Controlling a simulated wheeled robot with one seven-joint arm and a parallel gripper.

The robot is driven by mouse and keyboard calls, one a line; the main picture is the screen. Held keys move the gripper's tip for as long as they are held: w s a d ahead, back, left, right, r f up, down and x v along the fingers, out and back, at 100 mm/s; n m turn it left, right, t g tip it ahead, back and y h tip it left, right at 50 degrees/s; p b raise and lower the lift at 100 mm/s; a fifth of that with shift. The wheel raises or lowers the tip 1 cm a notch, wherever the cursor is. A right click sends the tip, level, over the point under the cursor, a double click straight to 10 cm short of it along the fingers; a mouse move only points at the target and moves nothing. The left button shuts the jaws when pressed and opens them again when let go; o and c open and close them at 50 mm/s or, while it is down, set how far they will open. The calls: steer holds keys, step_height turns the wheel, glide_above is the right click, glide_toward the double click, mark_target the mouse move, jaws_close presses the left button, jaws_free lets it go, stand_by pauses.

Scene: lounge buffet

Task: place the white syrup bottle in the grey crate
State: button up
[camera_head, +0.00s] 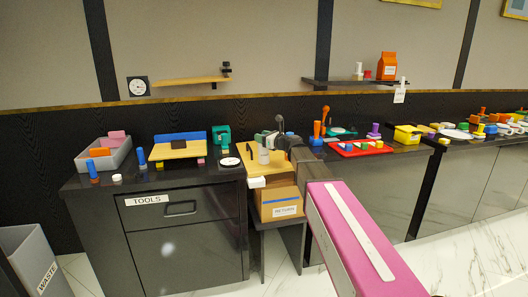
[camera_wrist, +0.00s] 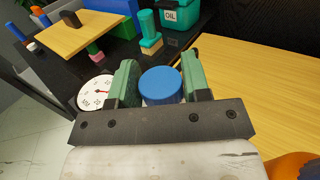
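The white bottle (camera_head: 264,157), with a blue cap (camera_wrist: 160,86), is between the fingers of my gripper (camera_wrist: 160,80). Both green fingers sit close against its sides, and the gripper looks shut on it. Most of its body is hidden below the cap in the wrist view. In the head view my gripper (camera_head: 264,146) is above the wooden top beside the black counter. I cannot tell whether the bottle's base touches the wood. The grey crate (camera_head: 121,158) stands at the left end of the counter, with pink and orange things in it.
The wooden stand (camera_head: 184,150), teal box (camera_head: 221,135) and round dial (camera_head: 230,161) lie between my gripper and the crate. Blue-topped pieces (camera_head: 142,158) stand by the crate. A cardboard box (camera_head: 281,204) sits below the wooden top. A red tray (camera_head: 360,148) is to the right.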

jaws_close()
steer(key=shift+r, duration=0.15)
steer(key=shift+r, duration=2.35)
